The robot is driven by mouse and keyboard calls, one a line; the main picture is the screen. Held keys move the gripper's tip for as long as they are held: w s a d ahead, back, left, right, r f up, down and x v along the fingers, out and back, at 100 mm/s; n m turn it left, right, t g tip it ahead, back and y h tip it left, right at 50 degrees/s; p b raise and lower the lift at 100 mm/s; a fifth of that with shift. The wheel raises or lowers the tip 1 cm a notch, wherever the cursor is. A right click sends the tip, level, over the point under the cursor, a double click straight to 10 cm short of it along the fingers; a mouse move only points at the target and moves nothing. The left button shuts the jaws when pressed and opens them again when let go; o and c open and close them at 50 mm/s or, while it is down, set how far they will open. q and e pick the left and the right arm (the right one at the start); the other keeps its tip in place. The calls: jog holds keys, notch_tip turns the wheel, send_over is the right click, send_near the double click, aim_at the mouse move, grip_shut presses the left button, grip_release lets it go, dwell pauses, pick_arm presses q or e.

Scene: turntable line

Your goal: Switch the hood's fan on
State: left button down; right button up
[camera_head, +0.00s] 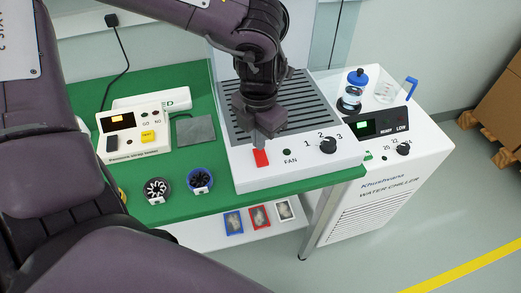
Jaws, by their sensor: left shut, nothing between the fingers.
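The hood (315,165) is a white unit with a dark slatted grille, standing on the green table. Its front panel has a red switch (261,158), a dark round lamp (287,152) above the word FAN, and a black knob (328,146) with the numbers 1, 2 and 3 around it. My left gripper (262,143) is shut and empty. It points down directly above the red switch, its tips at the switch's upper edge. I cannot tell whether they touch. My right gripper is not in view.
A white water chiller (375,200) stands right of the hood, with a bottle (352,92) and a clear beaker (388,88) on top. A white tester (133,137) and round black parts (200,181) sit on the green table (185,209). Cardboard boxes (497,108) stand far right.

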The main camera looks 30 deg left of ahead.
pick_arm(q)
jog(key=shift+f+b, duration=0.9)
jog(key=shift+f, duration=0.05)
jog(key=shift+r, duration=0.25)
jog(key=shift+r+p, duration=2.3)
jog(key=shift+r, duration=1.1)
jog(key=shift+f, duration=0.1)
